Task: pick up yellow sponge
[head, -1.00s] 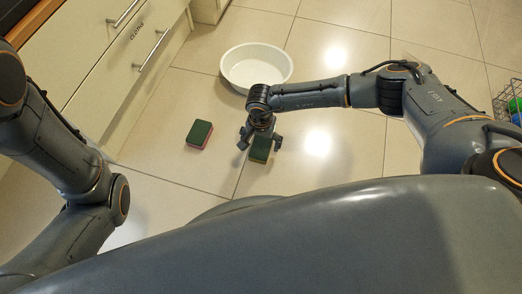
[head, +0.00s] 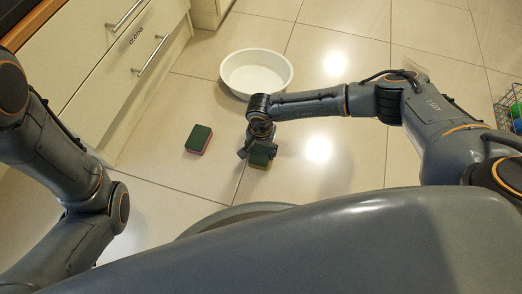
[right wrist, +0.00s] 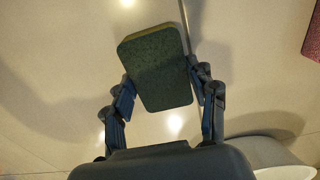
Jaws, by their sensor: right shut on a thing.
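A sponge with a dark green top and a yellowish side (head: 259,163) is on or just above the floor below my right gripper (head: 258,153). In the right wrist view its green face (right wrist: 157,68) fills the space between the two fingers of the gripper (right wrist: 165,100), which is shut on it. A second sponge, green on top with a pink-red side (head: 198,139), lies on the floor to the left. Its red edge (right wrist: 312,38) shows at the right wrist view's upper right. My left gripper is not in view; only the left arm shows.
A white round basin (head: 256,73) stands on the tiles beyond my right gripper. Cream drawers (head: 128,60), one labelled "cloths", are at the left. A wire basket (head: 511,105) with green and blue things is at the right edge. Floor around the sponges is clear.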

